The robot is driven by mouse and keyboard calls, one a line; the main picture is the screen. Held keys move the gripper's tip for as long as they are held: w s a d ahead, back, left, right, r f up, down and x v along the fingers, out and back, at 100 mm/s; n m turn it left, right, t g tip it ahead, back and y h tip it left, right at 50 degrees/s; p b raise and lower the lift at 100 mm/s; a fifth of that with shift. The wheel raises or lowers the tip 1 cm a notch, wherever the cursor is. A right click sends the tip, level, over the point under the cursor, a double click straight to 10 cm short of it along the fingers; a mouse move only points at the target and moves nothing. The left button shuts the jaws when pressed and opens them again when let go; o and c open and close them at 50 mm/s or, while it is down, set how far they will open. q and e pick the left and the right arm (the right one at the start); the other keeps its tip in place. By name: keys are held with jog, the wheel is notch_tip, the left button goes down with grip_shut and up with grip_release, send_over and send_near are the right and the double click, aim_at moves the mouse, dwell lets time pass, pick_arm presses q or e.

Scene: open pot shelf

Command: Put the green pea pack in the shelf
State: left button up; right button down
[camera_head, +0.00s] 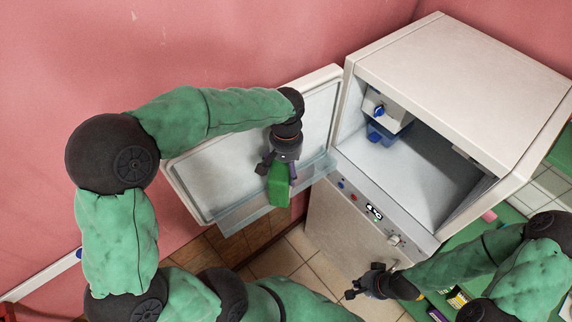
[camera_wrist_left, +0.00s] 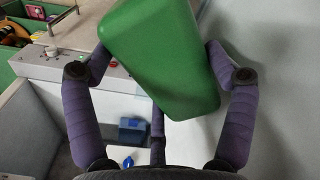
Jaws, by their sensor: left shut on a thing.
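The green pea pack (camera_head: 279,186) is a plain green block. It is held in my left gripper (camera_head: 278,170), which points down in front of the opened door of a white cabinet.
The open cabinet (camera_head: 455,65) has a mostly bare inside floor (camera_head: 405,170). A blue container (camera_head: 383,132) sits at its back left. A control panel (camera_head: 372,212) runs below the opening. A green surface with small items (camera_head: 457,298) is at lower right.

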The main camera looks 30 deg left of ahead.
pick_arm(q)
jog(key=shift+f+b, duration=0.35)
jog(key=shift+f, duration=0.05)
jog(key=o, duration=1.5)
jog(key=shift+r, duration=0.1)
jog(key=shift+r, duration=0.1)
notch_tip(320, 180, up, 12)
jog(key=shift+r, duration=0.2)
